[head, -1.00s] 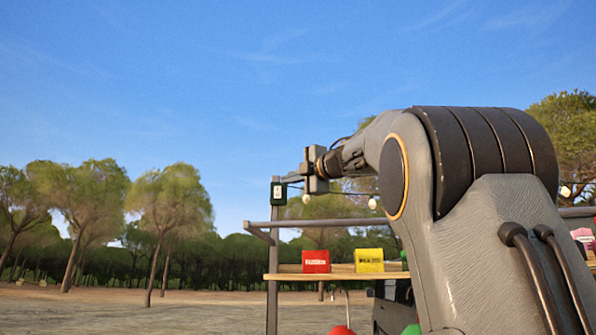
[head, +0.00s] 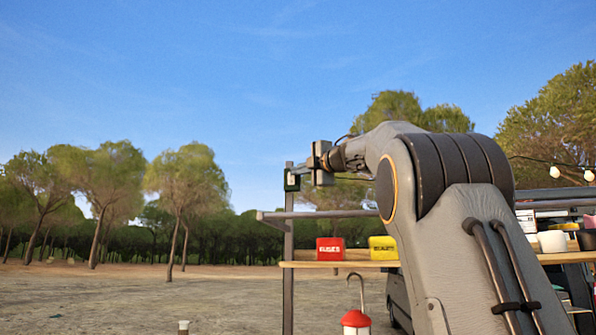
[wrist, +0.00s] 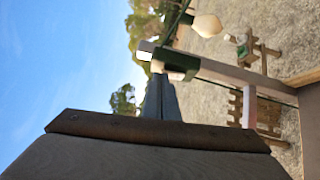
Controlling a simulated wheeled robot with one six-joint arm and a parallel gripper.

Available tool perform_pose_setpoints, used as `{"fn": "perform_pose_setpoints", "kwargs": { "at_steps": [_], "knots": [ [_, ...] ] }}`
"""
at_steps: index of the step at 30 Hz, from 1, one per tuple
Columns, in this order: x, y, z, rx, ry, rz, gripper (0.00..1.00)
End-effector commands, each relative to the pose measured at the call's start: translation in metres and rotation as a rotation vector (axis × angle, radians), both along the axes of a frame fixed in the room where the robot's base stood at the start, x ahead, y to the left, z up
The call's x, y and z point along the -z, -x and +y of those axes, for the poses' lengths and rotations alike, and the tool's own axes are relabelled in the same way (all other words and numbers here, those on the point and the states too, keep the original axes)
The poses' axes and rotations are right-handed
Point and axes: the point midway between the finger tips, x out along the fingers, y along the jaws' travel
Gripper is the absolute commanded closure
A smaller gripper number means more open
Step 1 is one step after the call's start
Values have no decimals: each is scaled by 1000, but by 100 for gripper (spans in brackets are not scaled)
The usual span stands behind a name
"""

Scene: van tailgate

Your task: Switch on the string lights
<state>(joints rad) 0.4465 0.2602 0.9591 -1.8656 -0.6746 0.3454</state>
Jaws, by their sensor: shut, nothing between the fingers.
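A small dark green switch box (head: 291,181) with a pale front sits near the top of a grey post, left of my arm in the head view. In the wrist view, which is turned on its side, the box (wrist: 180,62) is just past my fingertips, with a pale part on it. My gripper (head: 301,171) is shut and empty, its tips close to the box. In the wrist view its dark fingers (wrist: 159,78) reach toward the box; I cannot tell whether they touch it. White bulbs of the string lights (head: 571,173) hang at the right; they do not look clearly lit.
A wooden shelf (head: 340,264) below my arm holds a red box (head: 330,249) and a yellow box (head: 382,248). A red-topped lantern (head: 356,318) hangs under it. A grey rail (head: 340,214) runs from the post behind my arm. Open ground lies to the left.

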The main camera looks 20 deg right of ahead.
Motion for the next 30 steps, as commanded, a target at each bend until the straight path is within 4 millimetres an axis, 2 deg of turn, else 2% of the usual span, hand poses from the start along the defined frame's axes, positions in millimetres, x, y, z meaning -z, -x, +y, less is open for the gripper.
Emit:
{"fn": "perform_pose_setpoints", "kwargs": {
  "at_steps": [7,17,23,26,30],
  "knots": [
    [-5,-5,-4,0,-1,1,100],
    [-5,-1,0,-1,0,-1,100],
    [-11,20,15,5,0,-3,100],
    [-10,41,8,12,1,-3,100],
    [-12,69,8,2,1,-3,100]
  ]
}}
